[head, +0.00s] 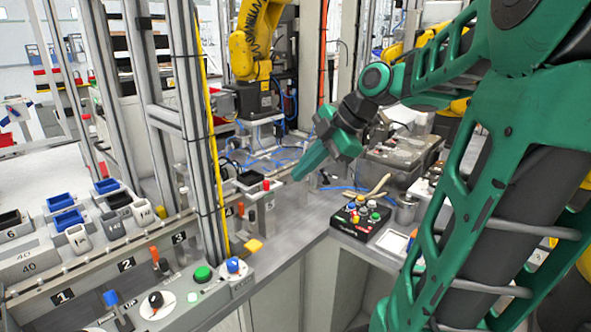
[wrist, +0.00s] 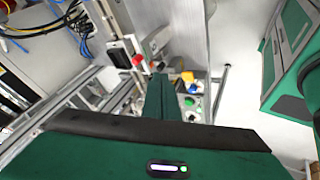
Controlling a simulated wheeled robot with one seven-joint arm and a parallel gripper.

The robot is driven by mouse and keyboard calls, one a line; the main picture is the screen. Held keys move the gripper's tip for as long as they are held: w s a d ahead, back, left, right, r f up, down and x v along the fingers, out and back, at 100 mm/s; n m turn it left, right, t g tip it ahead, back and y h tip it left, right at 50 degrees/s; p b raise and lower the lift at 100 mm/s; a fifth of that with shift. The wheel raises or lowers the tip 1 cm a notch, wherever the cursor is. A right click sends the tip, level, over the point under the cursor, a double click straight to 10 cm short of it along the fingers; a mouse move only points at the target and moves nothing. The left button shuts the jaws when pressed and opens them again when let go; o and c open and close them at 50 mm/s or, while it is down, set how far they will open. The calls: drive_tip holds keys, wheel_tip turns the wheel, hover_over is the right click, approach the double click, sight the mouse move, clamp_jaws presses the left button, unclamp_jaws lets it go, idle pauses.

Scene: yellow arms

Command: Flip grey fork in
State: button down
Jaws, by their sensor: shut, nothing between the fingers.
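My gripper (head: 300,174) is at the centre of the head view, green, its fingers together and pointing down and left. It is empty and above the bench, just right of a grey upright bracket (head: 262,212) with a red knob (head: 266,185). In the wrist view the closed fingers (wrist: 169,82) point toward the bench, with the red knob (wrist: 137,60) left of their tips and a grey block (wrist: 156,42) beyond. No part is clearly recognisable as the grey fork; the grey bracket may belong to it, but I cannot tell. I cannot see contact.
A black button box (head: 360,219) stands on the bench to the right. A yellow paddle (head: 254,246) and a green button (head: 202,274) are at the front left. A metal post (head: 193,120) rises left of the bracket. Bare bench top (head: 300,228) lies below my gripper.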

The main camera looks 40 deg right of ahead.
sight(265, 182)
drive_tip(key=shift+w+a+f, duration=0.4)
drive_tip(key=shift+w+f, duration=0.6)
drive_tip(key=shift+w, duration=0.25)
drive_tip(key=shift+w+a+f, duration=0.35)
drive_tip(key=shift+w+f, duration=0.6)
drive_tip(key=shift+w, duration=0.35)
drive_tip(key=shift+w+a+f, duration=0.4)
drive_tip(key=shift+w+f, duration=0.6)
drive_tip(key=shift+w, duration=0.25)
drive_tip(key=w, duration=0.2)
drive_tip(key=shift+w+a, duration=0.25)
drive_tip(key=shift+w, duration=0.05)
drive_tip(key=shift+r, duration=0.1)
